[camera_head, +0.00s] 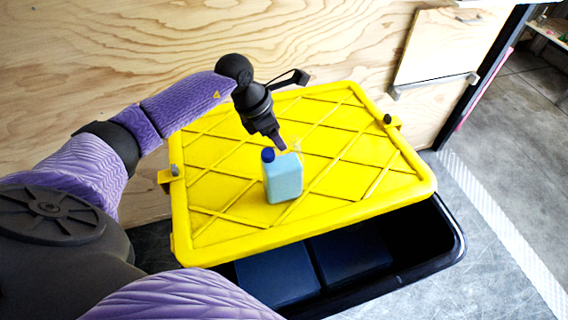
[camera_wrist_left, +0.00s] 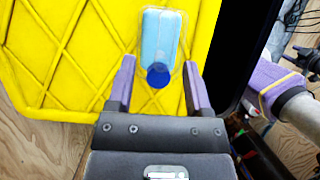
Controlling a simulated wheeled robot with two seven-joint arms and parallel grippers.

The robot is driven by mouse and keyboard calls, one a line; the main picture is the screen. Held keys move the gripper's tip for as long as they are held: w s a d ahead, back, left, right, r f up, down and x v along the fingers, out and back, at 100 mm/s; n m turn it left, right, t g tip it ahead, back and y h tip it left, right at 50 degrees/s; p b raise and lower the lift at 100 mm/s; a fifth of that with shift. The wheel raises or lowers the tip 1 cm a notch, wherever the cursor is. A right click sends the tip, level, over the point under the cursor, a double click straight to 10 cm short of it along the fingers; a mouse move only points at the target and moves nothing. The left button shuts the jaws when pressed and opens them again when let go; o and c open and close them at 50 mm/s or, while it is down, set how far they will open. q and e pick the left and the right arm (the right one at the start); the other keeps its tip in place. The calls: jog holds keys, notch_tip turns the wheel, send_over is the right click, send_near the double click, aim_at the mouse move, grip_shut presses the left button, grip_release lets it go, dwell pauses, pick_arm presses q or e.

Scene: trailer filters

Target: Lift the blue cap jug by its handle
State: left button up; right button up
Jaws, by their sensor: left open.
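A light blue jug (camera_head: 284,179) with a dark blue cap (camera_head: 268,154) stands upright on the yellow lid (camera_head: 230,226). Its handle is hard to make out in the head view. My left gripper (camera_head: 281,148) is just behind and above the jug, pointing down toward it. In the left wrist view the jug (camera_wrist_left: 161,38) and its round cap (camera_wrist_left: 158,76) lie between and beyond the two open fingers (camera_wrist_left: 157,84). I cannot tell whether a finger touches the jug. My right gripper is not in view.
The yellow ribbed lid rests on a dark bin (camera_head: 440,235) that holds dark blue boxes (camera_head: 277,275). A plywood wall (camera_head: 340,45) stands close behind the lid. The lid around the jug is clear. Grey floor (camera_head: 500,235) lies to the right.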

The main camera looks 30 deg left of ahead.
aim_at(282, 169)
pick_arm(q)
jog(key=x, duration=0.4)
jog(key=shift+d+f, duration=0.1)
jog(key=shift+d, duration=0.1)
grip_shut()
dwell(1.1)
